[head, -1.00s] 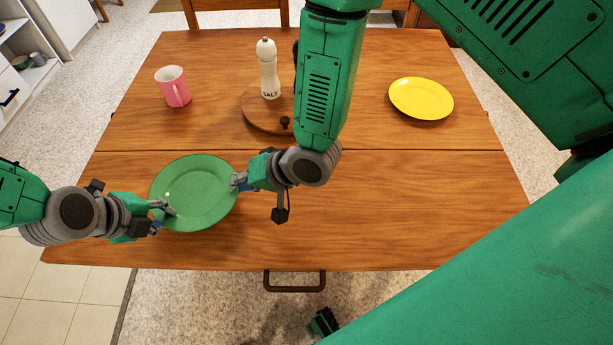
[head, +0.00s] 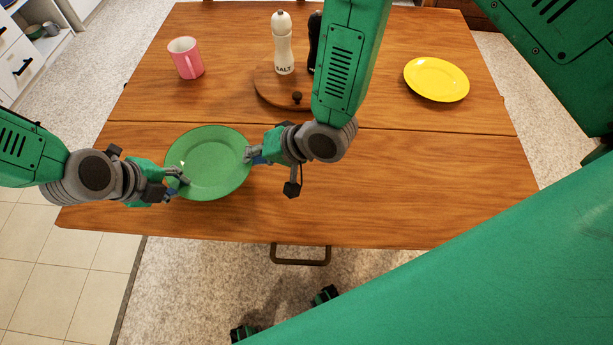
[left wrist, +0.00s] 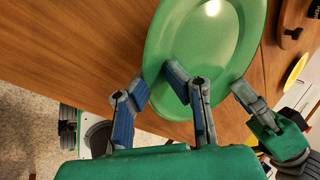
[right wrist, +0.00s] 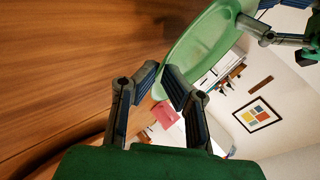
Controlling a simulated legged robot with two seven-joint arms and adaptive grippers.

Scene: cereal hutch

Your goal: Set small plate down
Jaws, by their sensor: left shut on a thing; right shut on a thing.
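In the left wrist view the plate (left wrist: 208,40) is at the fingers of my left gripper (left wrist: 182,88). I cannot tell whether the plate touches the table.
The wooden table (head: 400,180) is clear at its front middle and right. A yellow plate (head: 436,79) lies at the back right. A pink mug (head: 186,58) stands at the back left.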

